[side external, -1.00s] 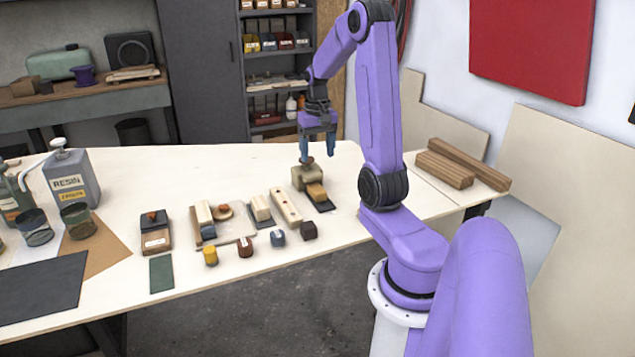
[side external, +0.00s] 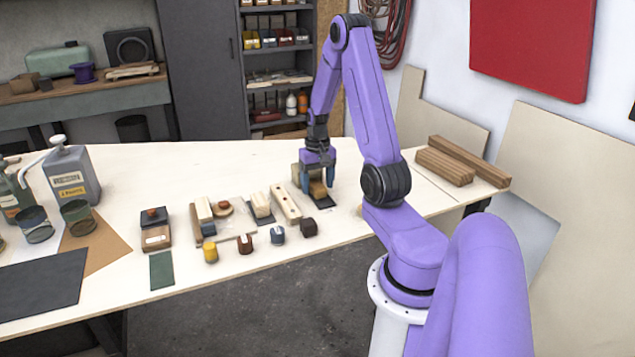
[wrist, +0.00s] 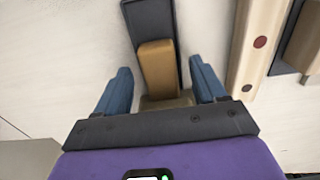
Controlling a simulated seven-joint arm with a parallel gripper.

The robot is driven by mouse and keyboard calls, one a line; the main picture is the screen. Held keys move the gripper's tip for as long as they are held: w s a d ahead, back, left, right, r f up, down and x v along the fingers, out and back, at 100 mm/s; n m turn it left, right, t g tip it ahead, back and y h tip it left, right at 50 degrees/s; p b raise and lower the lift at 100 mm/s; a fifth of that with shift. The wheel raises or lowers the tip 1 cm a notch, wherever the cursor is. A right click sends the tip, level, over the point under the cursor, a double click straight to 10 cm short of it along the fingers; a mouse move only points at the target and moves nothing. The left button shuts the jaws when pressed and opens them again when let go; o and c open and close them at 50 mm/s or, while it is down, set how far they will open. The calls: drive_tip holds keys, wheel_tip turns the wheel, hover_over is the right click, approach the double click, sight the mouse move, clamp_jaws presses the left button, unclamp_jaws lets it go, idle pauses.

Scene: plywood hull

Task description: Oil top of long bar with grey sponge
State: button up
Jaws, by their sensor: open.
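A long pale bar (side external: 286,204) with red dots lies on the table, left of my gripper (side external: 318,184); it also shows at the right of the wrist view (wrist: 257,45). My gripper (wrist: 160,68) is open and low over the table, its blue fingers either side of an orange-brown block (wrist: 158,68) and a khaki block (wrist: 168,102). The orange-brown block rests on a dark strip (wrist: 150,18). I cannot tell whether the fingers touch them. A small blue-grey piece (side external: 278,236) stands near the front edge; I cannot tell whether it is the grey sponge.
Small yellow (side external: 211,250), red-brown (side external: 245,244) and dark (side external: 309,227) pieces line the front. More wood blocks (side external: 204,210) lie left of the bar. A resin can (side external: 73,180) stands far left, and wood strips (side external: 462,163) lie at the right. The table's back middle is clear.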

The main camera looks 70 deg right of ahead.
drive_tip(key=c, duration=1.1)
drive_tip(key=shift+s+a, duration=1.1)
drive_tip(key=shift+c, duration=0.2)
drive_tip(key=o, duration=1.1)
wheel_tip(320, 180, up, 18)
drive_tip(key=shift+f, duration=0.25)
